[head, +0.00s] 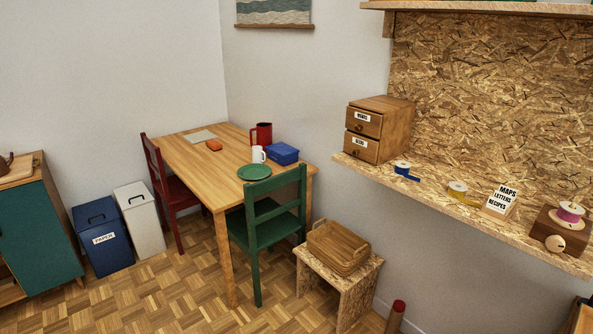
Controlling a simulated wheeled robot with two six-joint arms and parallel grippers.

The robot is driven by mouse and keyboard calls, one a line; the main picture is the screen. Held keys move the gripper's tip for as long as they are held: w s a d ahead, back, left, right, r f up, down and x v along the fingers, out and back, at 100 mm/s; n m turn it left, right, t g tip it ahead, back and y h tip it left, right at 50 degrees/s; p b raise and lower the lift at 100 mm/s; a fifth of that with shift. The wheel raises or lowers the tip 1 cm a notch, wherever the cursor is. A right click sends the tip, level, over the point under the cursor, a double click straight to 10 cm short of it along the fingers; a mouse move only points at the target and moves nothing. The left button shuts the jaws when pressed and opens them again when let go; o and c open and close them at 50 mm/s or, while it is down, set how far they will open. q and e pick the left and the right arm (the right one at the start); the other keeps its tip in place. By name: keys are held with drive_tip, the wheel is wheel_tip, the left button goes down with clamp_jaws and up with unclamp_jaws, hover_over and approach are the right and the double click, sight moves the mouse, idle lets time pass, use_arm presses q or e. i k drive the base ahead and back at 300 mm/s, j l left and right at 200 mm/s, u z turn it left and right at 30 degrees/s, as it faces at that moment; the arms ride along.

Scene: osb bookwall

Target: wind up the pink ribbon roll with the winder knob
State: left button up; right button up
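The pink ribbon roll (571,211) sits on a white-rimmed spool on top of a dark wooden winder block (546,223). The block stands at the right end of the chipboard shelf. A pale round winder knob (555,243) is on the front of the block. Neither of my grippers is in the head view, so nothing of mine is touching the winder.
On the shelf (455,216) stand a label box (499,202), a yellow ribbon roll (457,190), a blue ribbon roll (403,168) and a two-drawer box (379,130). Below are a stool (362,285) with a basket (338,247), a green chair (277,225) and a table (190,165).

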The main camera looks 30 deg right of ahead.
sight(556, 243)
drive_tip(key=i+j+z, duration=0.1)
drive_tip(key=i, duration=0.45)
drive_tip(key=i+j+z, duration=0.15)
drive_tip(key=i, duration=0.4)
drive_tip(key=i+z, duration=0.2)
drive_tip(key=z, duration=0.3)
drive_tip(key=i+j+z, duration=0.1)
drive_tip(key=z, duration=0.4)
drive_tip(key=i+j+z, duration=0.2)
drive_tip(key=z, duration=0.3)
drive_tip(key=i+j+z, duration=0.15)
drive_tip(key=z, duration=0.3)
drive_tip(key=j, duration=0.1)
